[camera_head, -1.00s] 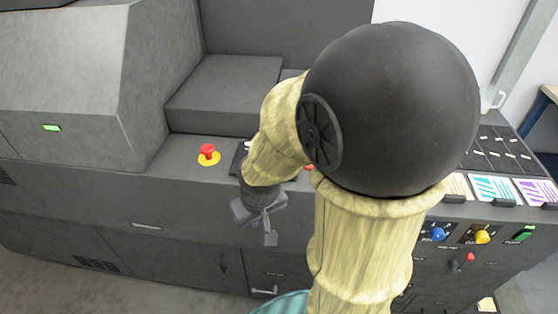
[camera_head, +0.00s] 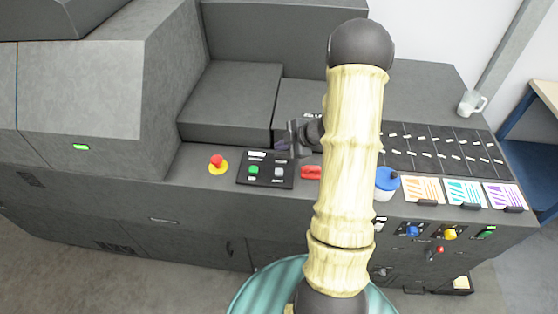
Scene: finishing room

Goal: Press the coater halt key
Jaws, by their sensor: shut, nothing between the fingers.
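A small black key panel (camera_head: 266,183) lies on the grey machine's front ledge. It carries a green key (camera_head: 254,170) and a pale grey key (camera_head: 278,172), with labels too small to read. A red mushroom button (camera_head: 217,161) on a yellow base stands left of the panel. I cannot tell from the labels which of these is the coater halt key. My gripper (camera_head: 284,145) is shut and empty, behind and above the panel's right part, apart from the keys in the picture. My arm hides part of the ledge to the right.
A red object (camera_head: 311,172) sits right of the panel. A blue-lidded cup (camera_head: 387,181) stands right of my arm. Colour-striped cards (camera_head: 465,192) and a dark slotted rack (camera_head: 440,150) lie further right. A raised grey block (camera_head: 230,100) stands behind the panel.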

